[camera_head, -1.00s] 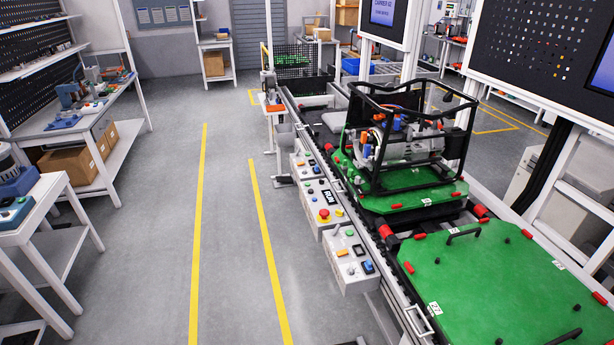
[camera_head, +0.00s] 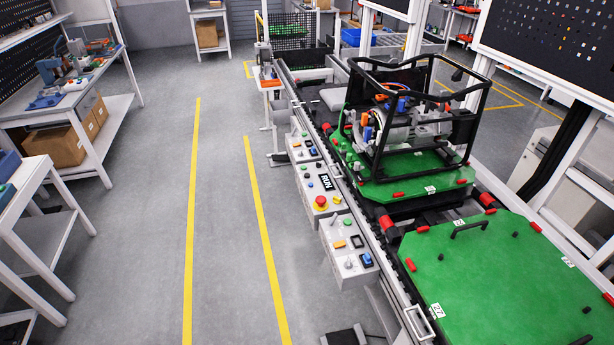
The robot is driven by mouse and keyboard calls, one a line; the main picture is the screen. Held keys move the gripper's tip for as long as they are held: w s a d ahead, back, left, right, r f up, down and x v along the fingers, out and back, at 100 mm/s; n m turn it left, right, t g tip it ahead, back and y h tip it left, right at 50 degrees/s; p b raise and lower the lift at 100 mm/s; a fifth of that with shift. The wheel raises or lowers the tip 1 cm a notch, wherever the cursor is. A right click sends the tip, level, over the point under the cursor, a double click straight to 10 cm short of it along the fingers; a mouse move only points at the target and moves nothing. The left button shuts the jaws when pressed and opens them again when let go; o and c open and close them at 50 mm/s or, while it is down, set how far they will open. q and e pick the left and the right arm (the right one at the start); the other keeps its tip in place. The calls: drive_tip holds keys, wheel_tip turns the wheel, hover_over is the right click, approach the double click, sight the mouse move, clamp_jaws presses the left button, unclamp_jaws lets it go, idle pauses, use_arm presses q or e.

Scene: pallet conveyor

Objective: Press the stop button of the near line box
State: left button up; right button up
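Three grey control boxes line the left side of the conveyor. The nearest box (camera_head: 347,273) carries a lever, a green button, an orange square button (camera_head: 338,244), a dark switch and a blue button (camera_head: 366,259). The middle box (camera_head: 309,205) has a small display reading RUN (camera_head: 326,182), a red mushroom button (camera_head: 320,202) on a yellow base, and a yellow button. The far box (camera_head: 298,157) has small coloured buttons, including a red one. Labels on the buttons are too small to read. Neither of my grippers is in view.
The conveyor bears a near green pallet (camera_head: 500,265) and a farther pallet with a black frame (camera_head: 408,120) around a machine part. Grey floor with yellow lines (camera_head: 193,200) is clear to the left. A workbench (camera_head: 100,85) stands farther left. A dark object (camera_head: 345,336) lies on the floor below the boxes.

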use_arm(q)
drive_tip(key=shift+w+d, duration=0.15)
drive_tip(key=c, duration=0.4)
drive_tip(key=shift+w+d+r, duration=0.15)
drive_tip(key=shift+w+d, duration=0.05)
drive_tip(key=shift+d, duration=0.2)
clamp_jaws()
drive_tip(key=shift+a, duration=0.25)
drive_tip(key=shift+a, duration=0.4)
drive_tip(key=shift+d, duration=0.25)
